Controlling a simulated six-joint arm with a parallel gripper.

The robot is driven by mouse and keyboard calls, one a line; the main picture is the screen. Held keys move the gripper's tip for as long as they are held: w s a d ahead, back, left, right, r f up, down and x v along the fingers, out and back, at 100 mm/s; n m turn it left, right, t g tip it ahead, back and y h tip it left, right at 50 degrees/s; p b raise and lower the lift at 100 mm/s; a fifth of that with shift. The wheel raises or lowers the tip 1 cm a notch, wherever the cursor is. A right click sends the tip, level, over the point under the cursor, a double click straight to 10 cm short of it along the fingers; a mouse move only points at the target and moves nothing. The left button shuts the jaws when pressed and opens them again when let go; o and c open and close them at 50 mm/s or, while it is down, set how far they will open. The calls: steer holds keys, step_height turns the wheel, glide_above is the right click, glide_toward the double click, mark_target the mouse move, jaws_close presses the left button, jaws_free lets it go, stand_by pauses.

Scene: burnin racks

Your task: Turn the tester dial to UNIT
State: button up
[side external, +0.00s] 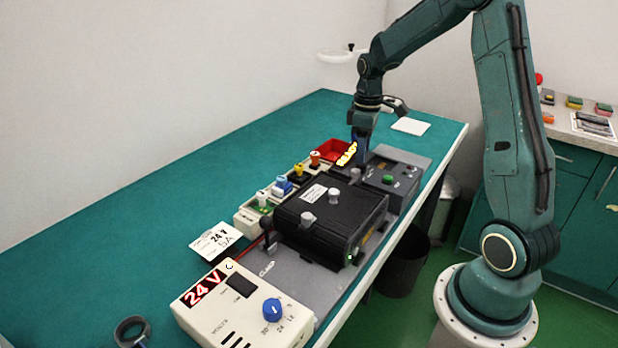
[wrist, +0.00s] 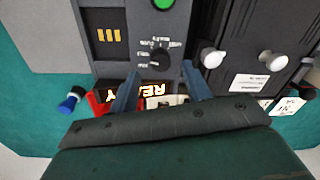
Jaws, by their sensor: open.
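The tester (side external: 402,170) is a dark grey box with a green button (side external: 387,180), which also shows at the top of the wrist view (wrist: 163,3). Its small black dial (wrist: 160,57) has white lettering around it, too small to read, so I cannot tell its setting. In the side view I cannot make the dial out near the gripper. My gripper (side external: 360,158) points down over the tester's far side. In the wrist view my gripper (wrist: 160,70) is open, its two blue-grey fingers apart, left and right of the dial. Nothing is held.
A lit READY sign (side external: 347,154) stands beside the gripper, near a red bin (side external: 330,149). A black box (side external: 330,220) with pale knobs stands left of the tester. A cream 24 V supply (side external: 240,310) with a blue knob is in front.

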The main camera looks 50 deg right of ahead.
mark_target(361, 167)
steer(key=shift+a+f, duration=0.1)
steer(key=shift+f, duration=1.65)
steer(key=c, duration=1)
